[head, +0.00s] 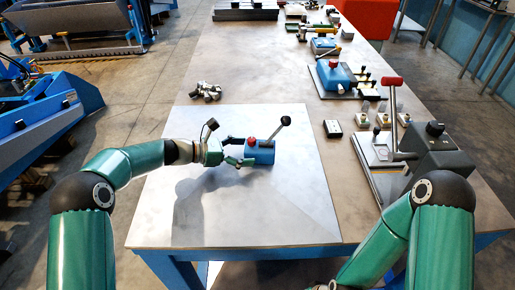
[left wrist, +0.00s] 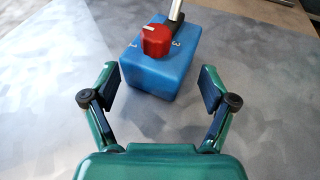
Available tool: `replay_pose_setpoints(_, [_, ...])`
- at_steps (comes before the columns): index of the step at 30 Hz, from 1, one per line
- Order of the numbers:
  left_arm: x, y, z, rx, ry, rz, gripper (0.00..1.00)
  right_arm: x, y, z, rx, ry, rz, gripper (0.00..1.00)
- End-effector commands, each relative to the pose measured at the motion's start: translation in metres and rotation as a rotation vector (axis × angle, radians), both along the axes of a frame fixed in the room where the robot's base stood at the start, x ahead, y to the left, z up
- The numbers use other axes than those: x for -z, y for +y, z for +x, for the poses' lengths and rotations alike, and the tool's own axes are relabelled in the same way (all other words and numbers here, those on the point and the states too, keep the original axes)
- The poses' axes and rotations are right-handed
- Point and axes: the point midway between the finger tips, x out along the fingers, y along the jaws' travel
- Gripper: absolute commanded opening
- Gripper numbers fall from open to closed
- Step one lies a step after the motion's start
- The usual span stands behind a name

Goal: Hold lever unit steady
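The lever unit is a blue box (head: 262,154) on the pale mat (head: 300,215). It has a red knob (head: 250,142) and a slanted lever with a black ball end (head: 286,121). My left gripper (head: 244,152) is at the unit's left side, fingers pointing at it. In the left wrist view the gripper (left wrist: 158,88) is open, its pads apart on either side of the near part of the blue box (left wrist: 165,75), with visible gaps. The red knob (left wrist: 156,40) is on top; the lever's upper end is cut off.
A grey box with a red-handled lever (head: 393,82) stands on a plate at the right. A metal part (head: 206,91) lies behind the mat. The mat's front is clear.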

Motion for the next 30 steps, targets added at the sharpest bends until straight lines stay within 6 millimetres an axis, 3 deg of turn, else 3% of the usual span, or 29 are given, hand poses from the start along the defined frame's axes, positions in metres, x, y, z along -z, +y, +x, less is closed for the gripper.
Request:
replay_pose_setpoints(7, [0.009, -0.022, 0.006, 0.003, 0.000, 0.001, 0.83, 0.006, 0.000, 0.000, 0.000, 0.000, 0.000, 0.91])
replay_pose_setpoints(19, [0.009, -0.028, 0.008, 0.003, 0.001, 0.001, 0.83, 0.007, 0.000, 0.000, 0.000, 0.000, 0.000, 0.91])
replay_pose_setpoints(20, [0.009, -0.028, 0.008, 0.003, 0.001, 0.001, 0.82, 0.007, 0.000, 0.000, 0.000, 0.000, 0.000, 0.91])
replay_pose_setpoints(24, [0.009, -0.028, 0.008, 0.004, 0.001, 0.001, 0.61, 0.007, 0.000, 0.000, 0.000, 0.000, 0.000, 0.91])
replay_pose_setpoints(30, [0.009, -0.029, 0.008, 0.005, 0.002, 0.001, 0.56, 0.007, 0.000, 0.000, 0.000, 0.000, 0.000, 0.91])
